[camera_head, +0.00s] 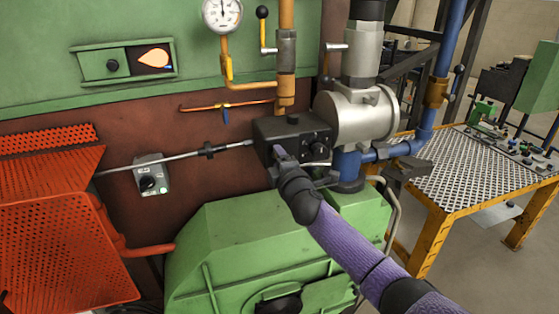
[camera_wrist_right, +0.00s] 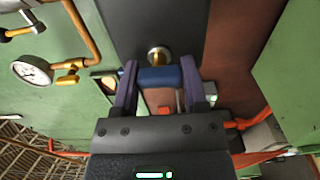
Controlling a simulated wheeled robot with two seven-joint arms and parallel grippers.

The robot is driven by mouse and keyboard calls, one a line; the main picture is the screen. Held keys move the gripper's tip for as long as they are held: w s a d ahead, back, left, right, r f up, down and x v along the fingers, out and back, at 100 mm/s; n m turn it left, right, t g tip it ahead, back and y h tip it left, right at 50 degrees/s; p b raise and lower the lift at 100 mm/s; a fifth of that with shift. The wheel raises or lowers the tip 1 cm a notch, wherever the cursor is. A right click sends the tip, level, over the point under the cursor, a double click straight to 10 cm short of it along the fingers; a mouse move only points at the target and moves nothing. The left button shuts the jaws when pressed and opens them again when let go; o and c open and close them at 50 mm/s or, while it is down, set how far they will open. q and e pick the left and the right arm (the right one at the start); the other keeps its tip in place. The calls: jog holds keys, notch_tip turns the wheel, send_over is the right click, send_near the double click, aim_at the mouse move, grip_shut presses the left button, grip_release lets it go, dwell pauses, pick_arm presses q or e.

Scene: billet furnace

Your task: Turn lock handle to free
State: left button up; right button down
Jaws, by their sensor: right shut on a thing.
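My right gripper (camera_head: 279,152) is at the front of the black box (camera_head: 292,130) beside the silver cylinder. In the right wrist view its two purple fingers (camera_wrist_right: 159,82) stand on either side of a short blue bar, which I take as the lock handle (camera_wrist_right: 160,77). The fingers are shut on it. The handle lies crosswise and joins a round brass pivot (camera_wrist_right: 158,54) on a dark grey face. In the head view my gripper and wrist hide the handle. Whether it is at locked or free cannot be told. My left gripper is not in view.
The silver cylinder (camera_head: 350,114) and blue pipe (camera_head: 401,149) are just right of the box. A grey rod (camera_head: 180,158) runs left from it. A green housing (camera_head: 235,240) lies below. A pressure gauge (camera_head: 222,14) is above. A yellow-framed table (camera_head: 445,205) stands right.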

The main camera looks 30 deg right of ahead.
jog(key=shift+c, duration=0.6)
grip_release()
jog(key=v, duration=1)
jog(key=shift+d+f, duration=0.1)
